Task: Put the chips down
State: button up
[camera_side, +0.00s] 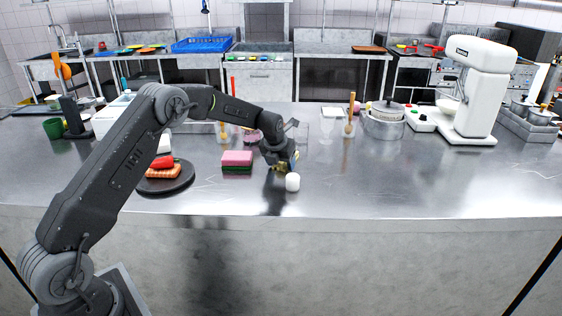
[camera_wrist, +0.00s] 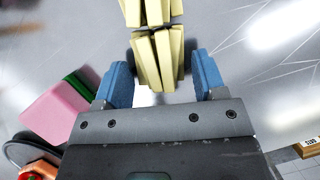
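The chips (camera_wrist: 158,55) are a bundle of pale yellow sticks at the top middle of the wrist view, between the two blue fingers of my gripper (camera_wrist: 162,80). The fingers close in on both sides of the bundle, and it looks held. In the side view my gripper (camera_side: 284,167) points down, low over the steel counter, with a little yellow of the chips (camera_side: 279,168) showing at its tip. Whether the chips touch the counter is hidden. A dark round plate (camera_side: 165,188) lies to the left with orange-red food on it.
A small white cylinder (camera_side: 292,182) stands right by my gripper. A pink and green sponge (camera_side: 237,158) lies just left of it. Glass jars with wooden utensils (camera_side: 348,129), a pot (camera_side: 385,125) and a white mixer (camera_side: 475,90) stand behind. The counter's front right is clear.

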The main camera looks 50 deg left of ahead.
jog(key=shift+o, duration=1.3)
jog(key=shift+r, duration=0.1)
jog(key=s+d+r+n, duration=0.4)
jog(key=s+r, duration=0.2)
jog(key=r, duration=0.4)
jog(key=s+d+r+n, duration=0.4)
jog(key=s+r, duration=0.3)
jog(key=r, duration=0.2)
jog(key=s+d+n+h, duration=0.1)
jog(key=s+d+n, duration=0.4)
jog(key=s+n, duration=0.6)
jog(key=s+d+n+t, duration=0.1)
jog(key=s+d+n, duration=0.4)
jog(key=s+n, duration=0.7)
jog(key=s, duration=0.4)
jog(key=shift+s+n+t+h, duration=0.3)
jog(key=shift+s+h, duration=0.05)
jog(key=shift+h, duration=0.05)
